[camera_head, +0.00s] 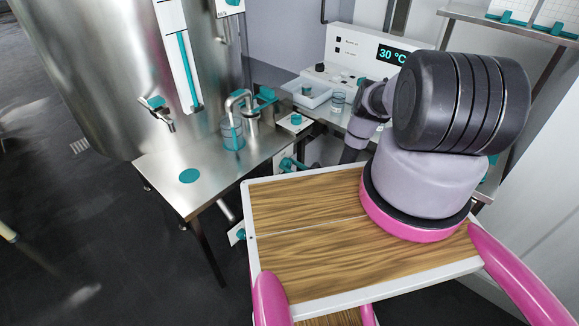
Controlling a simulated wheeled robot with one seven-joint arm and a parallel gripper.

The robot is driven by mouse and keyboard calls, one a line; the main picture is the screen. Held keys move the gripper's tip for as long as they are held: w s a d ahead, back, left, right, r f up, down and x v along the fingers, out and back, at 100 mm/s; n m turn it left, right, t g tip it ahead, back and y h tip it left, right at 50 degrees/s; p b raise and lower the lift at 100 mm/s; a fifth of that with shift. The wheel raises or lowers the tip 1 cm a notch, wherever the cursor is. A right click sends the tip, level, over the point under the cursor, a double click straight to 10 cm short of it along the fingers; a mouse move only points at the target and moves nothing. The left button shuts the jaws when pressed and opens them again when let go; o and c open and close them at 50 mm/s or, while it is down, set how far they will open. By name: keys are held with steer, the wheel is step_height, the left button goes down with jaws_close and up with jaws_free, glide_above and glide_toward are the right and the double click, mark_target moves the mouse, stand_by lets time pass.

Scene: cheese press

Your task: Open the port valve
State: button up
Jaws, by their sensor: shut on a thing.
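A teal valve lever (266,95) sits at the bent metal pipe on the steel table beside the tank. Another small teal-handled valve (157,104) with a metal spout sticks out of the tank wall. A further teal handle (288,165) shows lower down, just beyond the far edge of the wooden tray. I cannot tell from this view which one is the port valve or how far it is turned. My arm reaches forward and down past that tray edge on the right. Its end is lost behind the tray, and no gripper fingers can be made out.
The large steel tank (80,70) fills the upper left. The steel table (160,165) stands below it, with a glass jar (232,130) under the pipe. A white unit (350,50) reads 30 °C, with a white tray (306,92) and beaker (338,101) nearby. Open floor lies left.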

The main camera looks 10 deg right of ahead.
steer(key=m, duration=0.3)
steer(key=shift+d+m, duration=0.1)
steer(key=shift+m, duration=0.3)
steer(key=m, duration=0.3)
steer(key=shift+m, duration=0.3)
steer(key=m, duration=0.6)
steer(key=shift+f+m, duration=0.15)
steer(key=shift+m, duration=0.15)
steer(key=o, duration=1.4)
steer(key=shift+c, duration=0.2)
steer(key=v, duration=1.1)
steer(key=shift+w, duration=0.1)
